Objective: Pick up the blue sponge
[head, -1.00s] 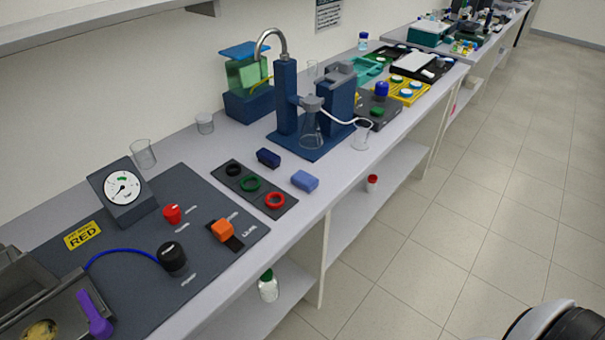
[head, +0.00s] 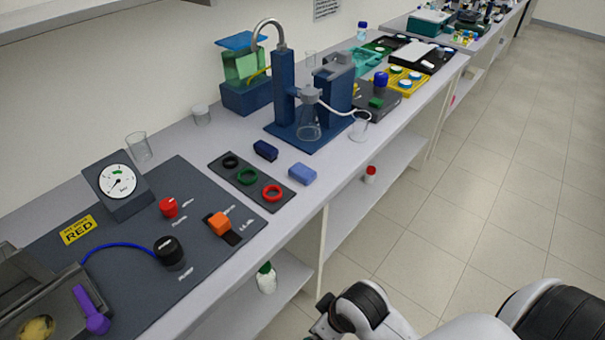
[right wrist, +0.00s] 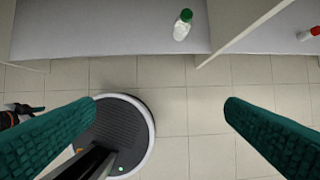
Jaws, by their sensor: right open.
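The blue sponge (head: 302,174) is a light blue block lying on the bench top near its front edge, right of the mat with coloured rings. A darker navy block (head: 266,150) lies behind it to the left. My right gripper (right wrist: 162,104) shows in the right wrist view as two teal fingers set wide apart with nothing between them. It is out over the floor in front of the bench, away from the sponge, which that view does not show. My right arm is at the lower right of the head view. My left gripper is not in view.
The ring mat (head: 246,181) and a dark control panel (head: 130,255) lie left of the sponge. A blue stand with a flask (head: 309,122) is behind it. A green-capped bottle (right wrist: 183,25) stands on the lower shelf. The floor in front is clear.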

